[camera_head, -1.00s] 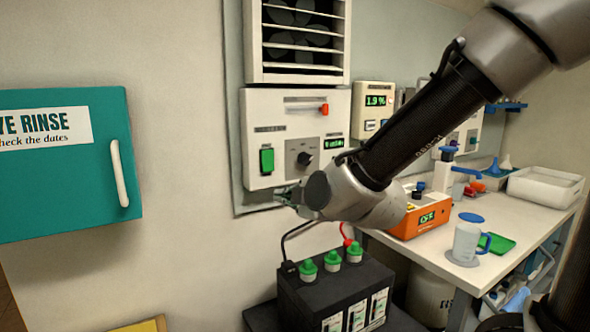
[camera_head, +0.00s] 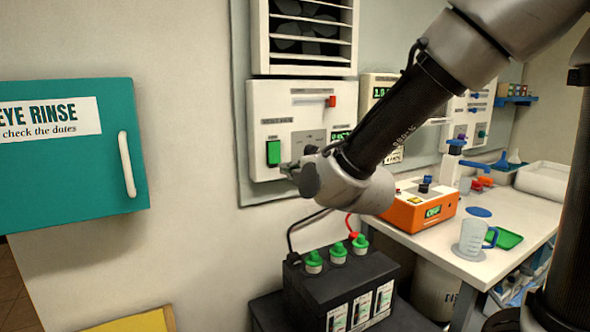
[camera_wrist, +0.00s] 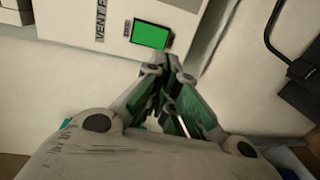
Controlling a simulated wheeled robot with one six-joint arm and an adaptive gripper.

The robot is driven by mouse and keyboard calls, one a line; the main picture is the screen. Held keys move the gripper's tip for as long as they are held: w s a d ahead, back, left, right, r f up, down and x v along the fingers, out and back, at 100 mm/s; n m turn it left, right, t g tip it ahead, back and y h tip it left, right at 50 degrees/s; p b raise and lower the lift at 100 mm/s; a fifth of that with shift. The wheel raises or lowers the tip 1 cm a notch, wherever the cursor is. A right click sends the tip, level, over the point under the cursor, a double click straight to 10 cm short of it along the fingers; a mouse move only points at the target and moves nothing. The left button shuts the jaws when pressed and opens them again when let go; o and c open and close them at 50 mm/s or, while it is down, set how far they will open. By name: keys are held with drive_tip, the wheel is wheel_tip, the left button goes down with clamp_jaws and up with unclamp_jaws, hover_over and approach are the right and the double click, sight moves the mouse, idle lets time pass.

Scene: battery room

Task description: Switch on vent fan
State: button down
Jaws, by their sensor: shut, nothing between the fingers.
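The vent fan control box (camera_head: 262,110) is a white panel on the wall below a louvred fan (camera_head: 305,35). On it are a green rocker switch (camera_head: 273,153) at lower left, an orange-red slider (camera_head: 331,101) at upper right, and a small green display (camera_head: 341,135). My gripper (camera_head: 290,170) is shut and empty, in front of the panel's lower edge, just right of and below the green switch. In the wrist view the green switch (camera_wrist: 151,35) lies just beyond the closed fingertips (camera_wrist: 168,66). I cannot tell whether they touch the panel. The dark knob is hidden behind my gripper.
A black battery (camera_head: 340,285) with green caps and cables stands below my gripper. A teal eye rinse cabinet (camera_head: 75,175) hangs at left. A bench (camera_head: 500,250) at right holds an orange device (camera_head: 420,205) and a jug (camera_head: 471,238). Bare wall lies between cabinet and panel.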

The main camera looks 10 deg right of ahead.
sight(271, 163)
drive_tip(key=x, duration=1)
drive_tip(key=shift+w, duration=0.1)
drive_tip(key=shift+w+a+f, duration=0.15)
drive_tip(key=shift+w, duration=0.15)
